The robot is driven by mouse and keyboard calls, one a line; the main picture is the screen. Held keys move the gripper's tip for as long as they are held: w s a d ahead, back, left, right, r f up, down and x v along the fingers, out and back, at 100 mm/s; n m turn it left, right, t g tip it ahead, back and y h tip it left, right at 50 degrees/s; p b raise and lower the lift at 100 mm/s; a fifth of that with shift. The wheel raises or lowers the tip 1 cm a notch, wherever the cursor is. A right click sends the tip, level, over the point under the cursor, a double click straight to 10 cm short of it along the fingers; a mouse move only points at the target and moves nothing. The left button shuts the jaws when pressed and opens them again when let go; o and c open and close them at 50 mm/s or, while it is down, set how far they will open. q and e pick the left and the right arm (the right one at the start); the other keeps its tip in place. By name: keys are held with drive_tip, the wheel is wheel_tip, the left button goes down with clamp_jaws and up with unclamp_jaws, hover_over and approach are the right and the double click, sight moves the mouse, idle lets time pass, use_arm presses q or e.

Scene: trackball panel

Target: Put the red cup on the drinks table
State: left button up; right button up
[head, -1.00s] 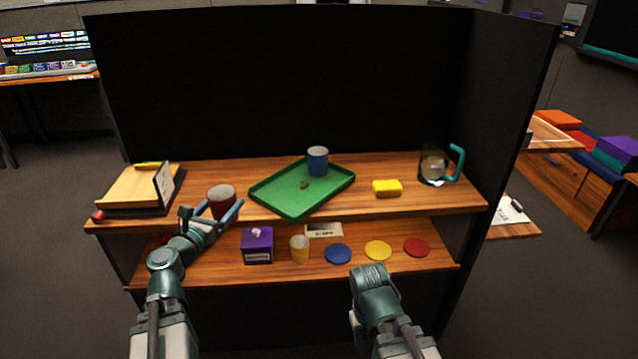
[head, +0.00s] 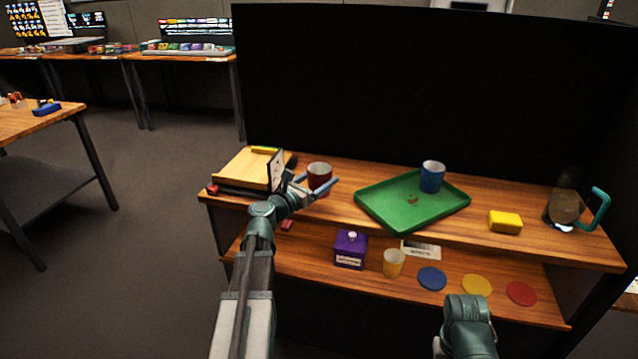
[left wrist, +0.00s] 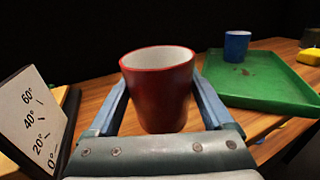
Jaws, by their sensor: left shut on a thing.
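The red cup (head: 319,175) is between the fingers of my left gripper (head: 318,187), which is shut on it at the left part of the upper shelf. In the left wrist view the red cup (left wrist: 160,90) stands upright, white inside and empty-looking, with a blue finger on each side. I cannot tell whether its base is off the shelf. Part of my right arm shows at the bottom of the head view, but its fingers do not. No table is clearly marked as the drinks table.
The shelf unit's top holds a wooden board with an angle card (head: 276,170), green tray (head: 375,210), blue cup (head: 432,177), yellow sponge (head: 505,221) and glass jug (head: 565,207). A purple box (head: 350,250) and yellow cup (head: 393,263) stand below. A wooden table (head: 25,122) is left across open floor.

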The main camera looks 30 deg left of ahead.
sight(317, 183)
use_arm(q)
drive_tip(key=shift+w+a, duration=0.55)
drive_tip(key=shift+w, duration=0.1)
drive_tip(key=shift+w+a+f+b, duration=0.65)
drive_tip(key=shift+f+b, duration=0.2)
wheel_tip(317, 183, down, 2)
drive_tip(key=shift+d+f+b, duration=0.15)
drive_tip(key=shift+b, duration=1)
drive_tip(key=o, duration=1.2)
drive_tip(key=shift+o, duration=0.2)
